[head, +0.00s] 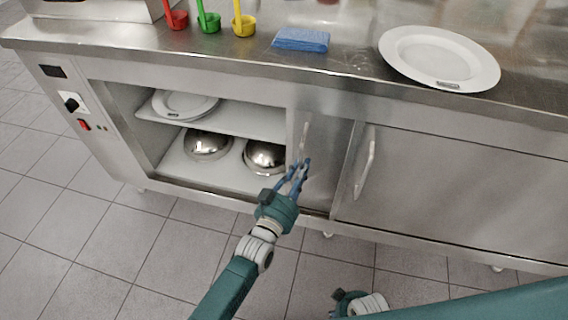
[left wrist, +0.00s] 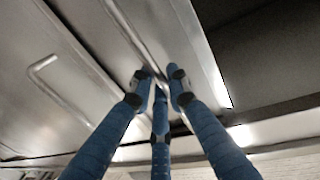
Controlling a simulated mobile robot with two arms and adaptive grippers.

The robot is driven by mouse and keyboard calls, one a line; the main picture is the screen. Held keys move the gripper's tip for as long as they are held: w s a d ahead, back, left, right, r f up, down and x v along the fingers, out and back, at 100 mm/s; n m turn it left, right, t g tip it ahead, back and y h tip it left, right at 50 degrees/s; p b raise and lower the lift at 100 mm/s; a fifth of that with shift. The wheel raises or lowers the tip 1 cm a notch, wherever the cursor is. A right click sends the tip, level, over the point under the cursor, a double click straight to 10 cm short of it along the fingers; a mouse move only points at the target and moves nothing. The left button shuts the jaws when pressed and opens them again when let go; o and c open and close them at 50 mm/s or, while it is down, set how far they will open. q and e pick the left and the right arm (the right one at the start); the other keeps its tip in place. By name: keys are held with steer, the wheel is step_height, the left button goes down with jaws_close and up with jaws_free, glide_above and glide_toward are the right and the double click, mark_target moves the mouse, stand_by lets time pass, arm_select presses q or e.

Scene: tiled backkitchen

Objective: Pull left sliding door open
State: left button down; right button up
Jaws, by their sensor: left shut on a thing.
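The left sliding door (head: 330,150) is a steel panel pushed to the right, next to the right door (head: 455,185). The left part of the cabinet is wide open. My left gripper (head: 297,172) is at the door's vertical bar handle (head: 305,133), near the door's left edge. In the left wrist view, the blue fingers (left wrist: 160,88) are shut around the handle bar (left wrist: 135,42). The door's bright edge and the dark opening lie to the right there. My right gripper (head: 345,302) shows only in part at the bottom; its fingers are hidden.
Inside the opening are a shelf (head: 235,120) with plates (head: 185,105) and two steel domes (head: 207,144) below. The right door has its own handle (head: 366,162). Tiled floor is clear in front.

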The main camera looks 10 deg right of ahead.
arm_select(q)
steer(key=shift+s+d+f, duration=0.1)
steer(key=shift+s+d, duration=0.2)
steer(key=shift+d, duration=0.4)
steer(key=c, duration=1.8)
jaws_free()
steer(key=shift+o, duration=0.2)
steer(key=v, duration=1.2)
